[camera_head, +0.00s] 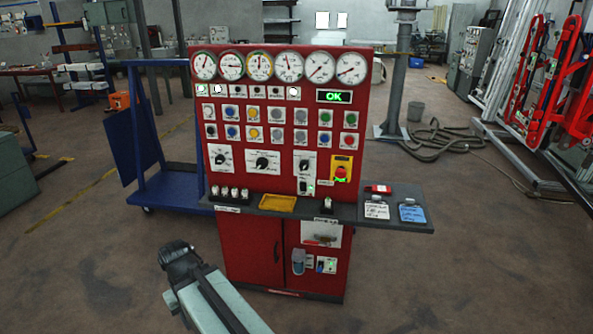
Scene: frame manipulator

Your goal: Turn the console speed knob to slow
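The red console (285,225) stands upright in the middle of the view. Its lower panel has three black rotary knobs on white plates: a left knob (221,158), a larger middle knob (263,162) and a right knob (304,165). Their labels are too small to read, so I cannot tell which one is the speed knob or its setting. My gripper (178,256) is dark, low and left of the console, apart from the knobs. Its fingers are not clear enough to show whether it is open or shut.
A dark shelf (345,213) juts from the console front, with a yellow tray (277,203) and cards. A red emergency button (341,172) sits right of the knobs. A blue trolley (170,187) stands left. Hoses (440,140) lie behind right. The front floor is clear.

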